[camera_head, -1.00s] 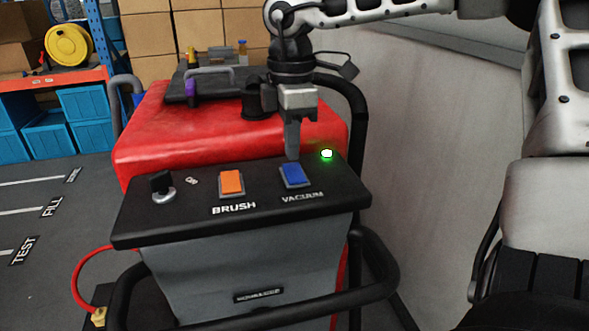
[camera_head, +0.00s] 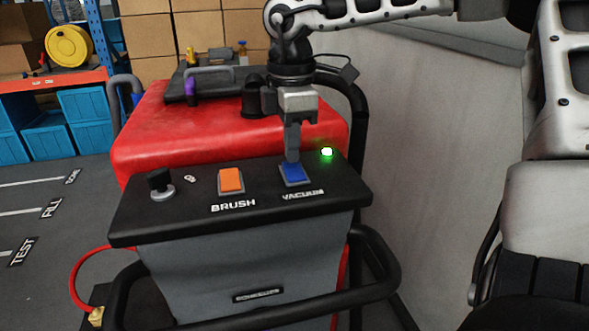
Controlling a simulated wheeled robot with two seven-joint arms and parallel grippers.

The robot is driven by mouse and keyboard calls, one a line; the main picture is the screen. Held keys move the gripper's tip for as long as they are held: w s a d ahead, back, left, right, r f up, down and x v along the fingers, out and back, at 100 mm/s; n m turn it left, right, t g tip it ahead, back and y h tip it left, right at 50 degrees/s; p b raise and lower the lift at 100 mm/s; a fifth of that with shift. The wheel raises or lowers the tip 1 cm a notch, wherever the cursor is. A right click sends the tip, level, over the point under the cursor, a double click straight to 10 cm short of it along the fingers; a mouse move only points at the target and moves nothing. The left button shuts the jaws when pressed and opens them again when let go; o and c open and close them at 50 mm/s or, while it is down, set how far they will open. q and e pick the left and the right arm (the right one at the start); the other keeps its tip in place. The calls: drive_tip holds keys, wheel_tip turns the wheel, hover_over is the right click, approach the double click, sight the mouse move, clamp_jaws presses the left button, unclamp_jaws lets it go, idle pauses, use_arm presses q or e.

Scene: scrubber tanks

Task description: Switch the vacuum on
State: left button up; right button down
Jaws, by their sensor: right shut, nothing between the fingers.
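The blue vacuum rocker switch (camera_head: 295,175) sits on the black control panel (camera_head: 150,222) of the red scrubber, above the label VACUUM. My right gripper (camera_head: 292,158) comes down from above, shut and empty, with its fingertips at the far edge of the blue switch. They look to be touching it, and they hide part of its far end. A green light (camera_head: 327,152) glows on the panel to the right of the switch. My left gripper is not in view.
The orange brush switch (camera_head: 231,181) and a black key knob (camera_head: 160,184) are to the left on the panel. A black handlebar (camera_head: 300,300) runs in front. A pale wall (camera_head: 430,150) stands close on the right. Shelves with blue bins (camera_head: 50,132) are at the far left.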

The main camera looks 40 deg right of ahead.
drive_tip(key=shift+f+b, duration=0.55)
drive_tip(key=shift+r, duration=0.1)
drive_tip(key=shift+r+p, duration=1.95)
drive_tip(key=shift+r, duration=1.55)
drive_tip(key=shift+f, duration=0.1)
